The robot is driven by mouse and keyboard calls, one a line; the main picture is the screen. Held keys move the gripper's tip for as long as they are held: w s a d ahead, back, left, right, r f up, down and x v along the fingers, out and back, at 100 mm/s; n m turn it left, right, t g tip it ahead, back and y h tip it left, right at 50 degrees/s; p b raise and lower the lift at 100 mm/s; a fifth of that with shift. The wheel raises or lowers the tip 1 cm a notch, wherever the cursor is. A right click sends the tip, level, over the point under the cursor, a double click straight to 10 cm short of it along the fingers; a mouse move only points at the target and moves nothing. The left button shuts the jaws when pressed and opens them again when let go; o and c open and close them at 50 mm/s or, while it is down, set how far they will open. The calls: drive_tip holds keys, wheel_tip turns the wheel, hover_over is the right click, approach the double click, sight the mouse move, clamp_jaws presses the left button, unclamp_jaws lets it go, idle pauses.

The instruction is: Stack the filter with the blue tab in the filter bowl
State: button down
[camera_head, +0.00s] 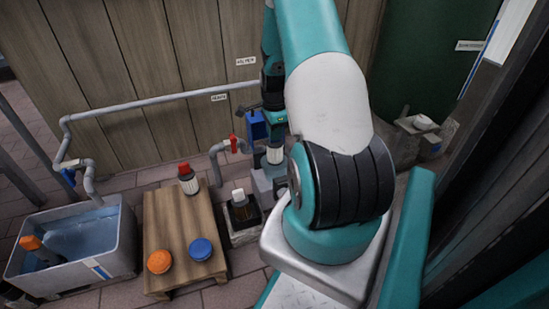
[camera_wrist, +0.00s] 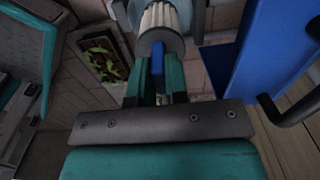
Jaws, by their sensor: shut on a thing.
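My gripper (camera_head: 274,118) hangs in front of the plank wall in the head view, beyond my arm. It is shut on the blue tab (camera_wrist: 157,58) of a pale, pleated filter (camera_wrist: 160,17) with a grey end cap. The filter (camera_head: 275,156) hangs below the gripper in the head view, above grey blocks by the pipe. In the wrist view, my teal fingers (camera_wrist: 159,84) close on the tab from both sides. I cannot tell for certain which vessel is the filter bowl; the area below the filter is partly hidden by my arm.
A wooden table (camera_head: 172,220) holds a red-topped filter (camera_head: 187,179), an orange disc (camera_head: 159,262) and a blue disc (camera_head: 201,249). A water tub (camera_head: 117,256) stands left. A blue panel (camera_wrist: 262,50) is close right of my gripper.

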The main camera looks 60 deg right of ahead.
sight(275, 149)
wheel_tip(275, 149, down, 7)
drive_tip(key=b, duration=0.3)
drive_tip(key=shift+r, duration=0.1)
drive_tip(key=shift+f, duration=0.3)
drive_tip(key=c, duration=1.1)
unclamp_jaws()
